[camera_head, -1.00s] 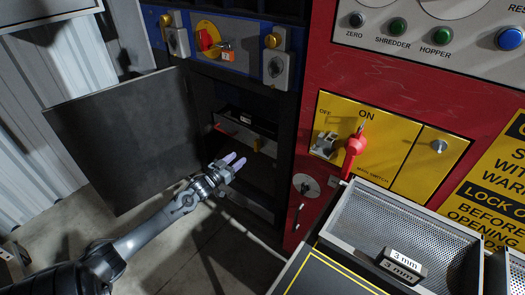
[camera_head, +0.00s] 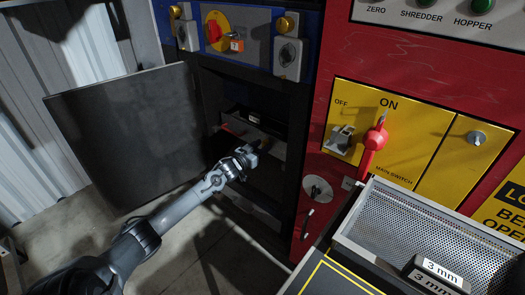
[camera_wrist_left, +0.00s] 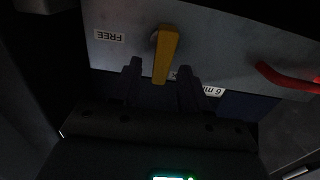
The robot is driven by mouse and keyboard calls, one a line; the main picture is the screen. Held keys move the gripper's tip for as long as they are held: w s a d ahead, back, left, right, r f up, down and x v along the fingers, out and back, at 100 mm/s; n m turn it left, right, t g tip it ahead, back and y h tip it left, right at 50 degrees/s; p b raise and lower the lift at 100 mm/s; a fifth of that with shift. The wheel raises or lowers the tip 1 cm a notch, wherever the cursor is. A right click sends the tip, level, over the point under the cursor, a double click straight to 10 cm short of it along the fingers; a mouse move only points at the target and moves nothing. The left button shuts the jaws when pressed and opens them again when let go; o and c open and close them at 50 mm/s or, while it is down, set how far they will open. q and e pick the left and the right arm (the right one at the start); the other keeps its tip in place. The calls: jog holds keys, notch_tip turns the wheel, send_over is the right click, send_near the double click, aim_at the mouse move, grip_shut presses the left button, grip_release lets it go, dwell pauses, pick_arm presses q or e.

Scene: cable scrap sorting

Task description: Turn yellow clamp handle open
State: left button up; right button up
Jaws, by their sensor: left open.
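The yellow clamp handle (camera_wrist_left: 165,56) is a flat bar on a pale grey panel (camera_wrist_left: 115,18) in the left wrist view. It points down the picture, its lower end between my fingers. My left gripper (camera_wrist_left: 160,72) is open, with one dark finger on each side of the handle; I see gaps on both sides and no clear contact. In the head view, my left gripper (camera_head: 250,156) reaches into the dark open cabinet (camera_head: 293,110), and its fingertips are hard to make out. The handle cannot be made out there. My right gripper is not in view.
The open cabinet door (camera_head: 125,135) stands left of my arm. A red bar (camera_wrist_left: 290,80) is right of the handle in the wrist view, and a "FREE" label (camera_wrist_left: 109,36) is left of it. The red main switch (camera_head: 374,140) and a mesh tray (camera_head: 366,200) lie right of the cabinet.

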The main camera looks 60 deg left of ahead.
pick_arm(q)
jog(key=shift+w+a, duration=0.15)
jog(key=shift+w, duration=0.4)
grip_shut()
